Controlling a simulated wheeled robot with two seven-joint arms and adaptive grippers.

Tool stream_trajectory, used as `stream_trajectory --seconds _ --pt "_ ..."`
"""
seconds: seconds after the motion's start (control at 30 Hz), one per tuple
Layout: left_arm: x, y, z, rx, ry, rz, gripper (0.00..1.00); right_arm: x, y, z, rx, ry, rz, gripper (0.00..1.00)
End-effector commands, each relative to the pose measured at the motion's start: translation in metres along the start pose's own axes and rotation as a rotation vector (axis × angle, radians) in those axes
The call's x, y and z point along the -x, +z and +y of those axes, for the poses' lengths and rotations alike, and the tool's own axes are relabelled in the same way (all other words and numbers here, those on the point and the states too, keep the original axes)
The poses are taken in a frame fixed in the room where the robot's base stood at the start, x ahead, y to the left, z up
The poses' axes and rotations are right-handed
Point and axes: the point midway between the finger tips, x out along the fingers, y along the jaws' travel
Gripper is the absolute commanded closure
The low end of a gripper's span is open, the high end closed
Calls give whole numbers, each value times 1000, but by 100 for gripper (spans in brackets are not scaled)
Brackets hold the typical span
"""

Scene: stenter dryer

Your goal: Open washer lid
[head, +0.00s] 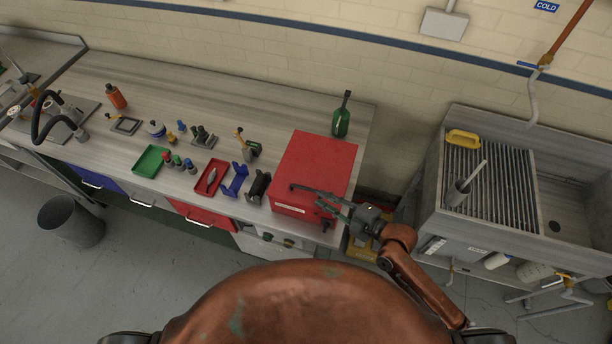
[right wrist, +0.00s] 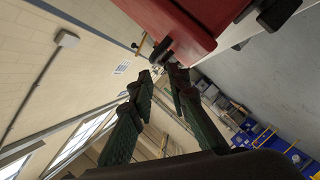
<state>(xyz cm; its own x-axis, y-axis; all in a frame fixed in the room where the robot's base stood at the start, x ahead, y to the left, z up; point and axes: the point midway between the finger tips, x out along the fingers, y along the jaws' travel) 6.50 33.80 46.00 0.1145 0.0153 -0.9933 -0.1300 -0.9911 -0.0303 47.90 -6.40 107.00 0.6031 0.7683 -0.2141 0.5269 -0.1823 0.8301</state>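The washer (head: 315,160) is a red box at the right end of the workbench, and its red lid looks down. A dark handle (head: 300,187) lies along its front edge. My right gripper (head: 321,202) is at the washer's front right, with its green fingers spread and nothing visibly held. In the right wrist view the washer's red corner (right wrist: 185,22) is above the fingertips of my right gripper (right wrist: 161,76). A small dark part shows near the tips; I cannot tell whether they touch it. My left gripper is not in view.
A green bottle (head: 341,118) stands behind the washer. Red (head: 210,177) and green (head: 151,160) trays and several small tools lie to its left. A grey sink unit (head: 480,190) stands right, across a gap. A dark bin (head: 70,220) is on the floor.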

Motion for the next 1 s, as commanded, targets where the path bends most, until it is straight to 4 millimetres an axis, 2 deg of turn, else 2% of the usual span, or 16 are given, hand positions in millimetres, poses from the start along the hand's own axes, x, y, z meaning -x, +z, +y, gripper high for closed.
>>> stream_trajectory --seconds 0.2,0.43,0.7,0.83,1.0 --pt "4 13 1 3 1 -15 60 -6 0 1 -3 2 -2 84" --pt "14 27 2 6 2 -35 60 -39 0 2 -4 4 -3 84" --pt "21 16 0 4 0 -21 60 -72 0 1 -3 1 -2 84" --pt "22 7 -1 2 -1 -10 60 -78 0 0 -1 0 -1 84" --pt "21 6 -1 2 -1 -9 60 -78 1 0 0 -1 -1 84"
